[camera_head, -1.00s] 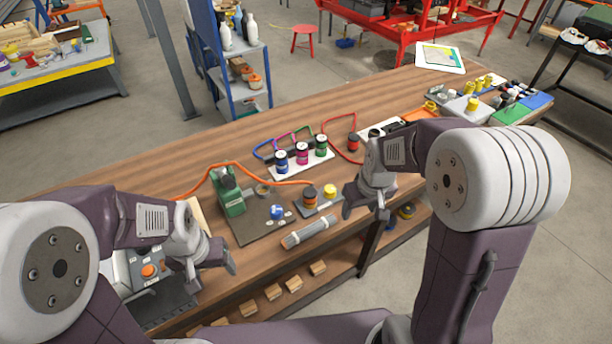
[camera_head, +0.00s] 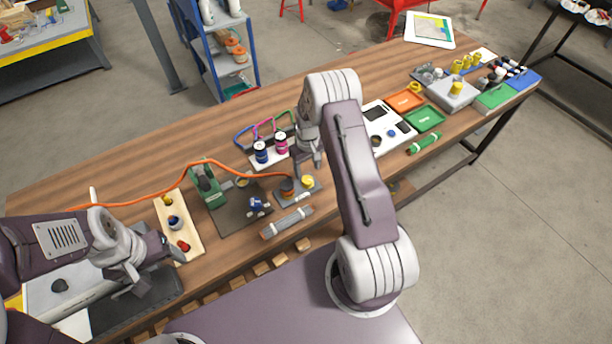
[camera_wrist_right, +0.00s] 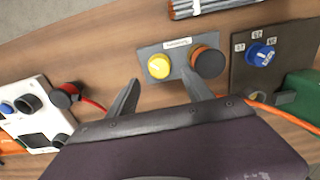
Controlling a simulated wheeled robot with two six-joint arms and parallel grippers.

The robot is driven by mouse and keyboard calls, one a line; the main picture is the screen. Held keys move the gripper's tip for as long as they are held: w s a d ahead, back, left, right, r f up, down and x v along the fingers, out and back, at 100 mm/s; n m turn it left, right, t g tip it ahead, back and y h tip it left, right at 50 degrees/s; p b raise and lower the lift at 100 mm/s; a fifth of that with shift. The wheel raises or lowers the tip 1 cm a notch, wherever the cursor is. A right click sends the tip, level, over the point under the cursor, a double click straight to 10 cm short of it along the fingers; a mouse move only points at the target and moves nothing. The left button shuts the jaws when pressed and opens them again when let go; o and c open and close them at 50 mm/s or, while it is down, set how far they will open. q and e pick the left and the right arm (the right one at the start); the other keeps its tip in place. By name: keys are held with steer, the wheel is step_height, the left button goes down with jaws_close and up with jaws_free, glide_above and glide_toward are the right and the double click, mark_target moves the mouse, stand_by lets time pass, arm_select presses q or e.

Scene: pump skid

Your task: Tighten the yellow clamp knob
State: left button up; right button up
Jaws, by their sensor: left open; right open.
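The yellow knob (camera_head: 308,181) stands on a small grey plate on the wooden bench, beside an orange-and-black knob (camera_head: 287,186). In the right wrist view the yellow knob (camera_wrist_right: 158,67) lies just beyond the fingertips, between their lines, with the dark-topped orange knob (camera_wrist_right: 208,62) to its right. My right gripper (camera_head: 308,163) is open and empty above the plate; its fingers (camera_wrist_right: 162,88) are spread in the wrist view. The right fingertip is close to the orange knob; contact cannot be told. My left gripper (camera_head: 156,270) is open and empty at the lower left.
A dark plate with a blue knob (camera_head: 258,206) and a green device (camera_head: 207,186) stands left of the knobs. An orange hose (camera_head: 140,192) runs behind. Trays (camera_head: 424,118) are at right.

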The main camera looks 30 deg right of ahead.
mark_target(307, 179)
steer(key=f, duration=0.2)
steer(key=f+p, duration=0.1)
steer(key=f, duration=0.2)
steer(key=shift+w+d+f, duration=0.15)
steer(key=shift+d+f, duration=0.05)
steer(key=shift+a+f, duration=0.1)
steer(key=shift+f, duration=0.55)
steer(key=shift+c, duration=0.2)
jaws_close()
